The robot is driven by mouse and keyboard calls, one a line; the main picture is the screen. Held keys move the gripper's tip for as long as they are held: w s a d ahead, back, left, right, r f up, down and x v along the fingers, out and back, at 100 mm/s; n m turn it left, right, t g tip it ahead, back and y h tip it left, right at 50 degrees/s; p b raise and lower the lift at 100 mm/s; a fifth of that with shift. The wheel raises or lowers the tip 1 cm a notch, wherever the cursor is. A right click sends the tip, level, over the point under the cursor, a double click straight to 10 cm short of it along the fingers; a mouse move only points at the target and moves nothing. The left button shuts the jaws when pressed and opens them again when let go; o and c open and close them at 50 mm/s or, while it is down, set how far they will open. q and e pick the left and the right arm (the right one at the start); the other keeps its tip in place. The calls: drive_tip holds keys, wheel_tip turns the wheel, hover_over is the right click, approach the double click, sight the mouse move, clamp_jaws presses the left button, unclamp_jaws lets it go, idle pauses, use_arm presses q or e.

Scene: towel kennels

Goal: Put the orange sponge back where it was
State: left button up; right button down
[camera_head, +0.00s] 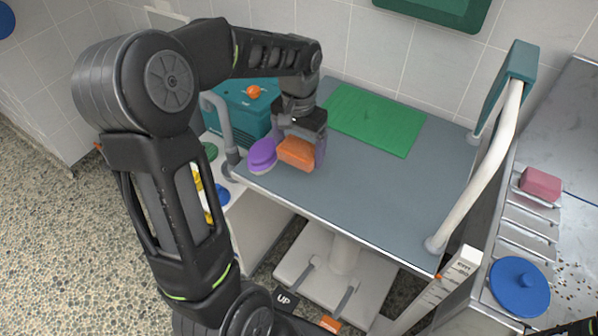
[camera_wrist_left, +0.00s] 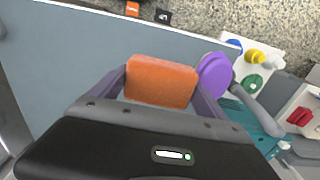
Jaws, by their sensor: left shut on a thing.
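The orange sponge (camera_head: 297,153) is between the fingers of my left gripper (camera_head: 300,148), low over the left part of the grey table top. In the left wrist view the orange sponge (camera_wrist_left: 161,81) spans the gap between the two fingers of my left gripper (camera_wrist_left: 160,88). The gripper is shut on it. Whether the sponge touches the table top is hard to tell. A purple round object (camera_head: 262,155) is right beside the sponge on its left, and it also shows in the left wrist view (camera_wrist_left: 214,76). My right gripper is not in view.
A green mat (camera_head: 375,119) lies at the back of the grey table top (camera_head: 370,195); the middle and right are clear. A teal box (camera_head: 238,112) stands left. A pink block (camera_head: 540,184) and blue disc (camera_head: 519,287) are on the right counter.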

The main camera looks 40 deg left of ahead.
sight(299, 147)
use_arm(q)
drive_tip(key=shift+f, duration=1.95)
drive_tip(key=shift+f+p, duration=0.45)
drive_tip(key=shift+f, duration=1.4)
drive_tip(key=shift+f, duration=0.25)
drive_tip(key=o, duration=1.1)
drive_tip(key=shift+r, duration=0.1)
drive_tip(key=shift+o, duration=0.2)
wheel_tip(299, 147, up, 12)
drive_tip(key=shift+r+b, duration=0.15)
drive_tip(key=shift+b, duration=0.35)
